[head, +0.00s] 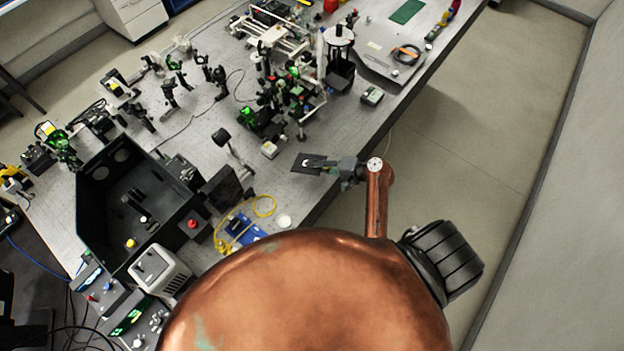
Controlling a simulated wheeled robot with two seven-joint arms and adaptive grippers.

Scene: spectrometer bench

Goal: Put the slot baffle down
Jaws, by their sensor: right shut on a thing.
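The slot baffle (300,165) is a small dark flat plate with a pale mark in it. It shows near the front right edge of the bench (258,170), beside the fingertips of my right gripper (328,167). My right gripper is shut on the baffle's right side. I cannot tell whether the plate touches the bench top or is held just above it. My left gripper is not in view.
Left of the baffle stand a post-mounted optic (222,138) and a dark square box (222,188). A large open black enclosure (85,200) is at the left. A yellow cable (228,226) lies in front.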

